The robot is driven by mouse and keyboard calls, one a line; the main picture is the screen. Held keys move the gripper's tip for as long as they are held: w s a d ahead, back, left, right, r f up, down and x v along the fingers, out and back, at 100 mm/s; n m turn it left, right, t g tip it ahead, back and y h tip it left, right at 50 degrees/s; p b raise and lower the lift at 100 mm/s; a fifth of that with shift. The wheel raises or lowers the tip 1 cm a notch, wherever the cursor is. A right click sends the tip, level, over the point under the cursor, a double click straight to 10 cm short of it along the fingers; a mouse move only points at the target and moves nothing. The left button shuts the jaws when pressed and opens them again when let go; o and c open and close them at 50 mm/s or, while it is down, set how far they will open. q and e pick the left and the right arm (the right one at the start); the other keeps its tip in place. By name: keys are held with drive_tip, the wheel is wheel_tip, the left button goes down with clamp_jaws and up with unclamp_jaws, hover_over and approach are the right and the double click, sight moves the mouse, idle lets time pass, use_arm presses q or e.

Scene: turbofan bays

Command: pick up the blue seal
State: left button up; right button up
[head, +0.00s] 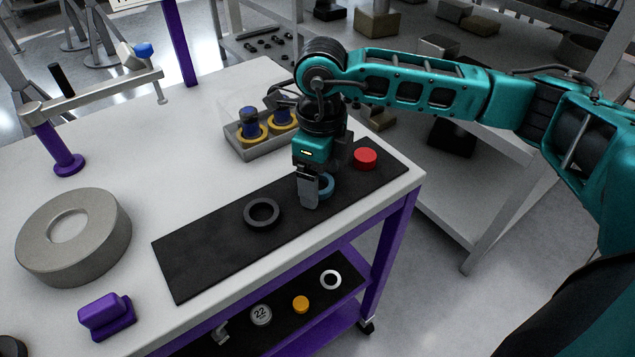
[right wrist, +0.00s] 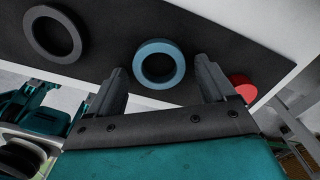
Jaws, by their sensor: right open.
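The blue seal (head: 326,185) is a ring lying flat on the black mat (head: 205,255) on the white table. In the head view my right gripper (head: 312,203) is over it and hides part of it. In the right wrist view the whole blue seal (right wrist: 141,64) shows just beyond the fingertips, between their lines. My right gripper (right wrist: 162,80) is open, with nothing between its fingers. I cannot tell its exact height over the mat. My left gripper is not in view.
A black ring (head: 262,213) lies left of the blue seal, and a red cylinder (head: 365,158) lies to its right. A clear-walled bin (head: 245,146) with blue and yellow parts stands behind. A large grey ring (head: 100,250) and a purple block (head: 106,314) are on the left.

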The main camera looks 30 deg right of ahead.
drive_tip(key=shift+c, duration=0.4)
drive_tip(key=c, duration=1)
drive_tip(key=shift+r, duration=0.1)
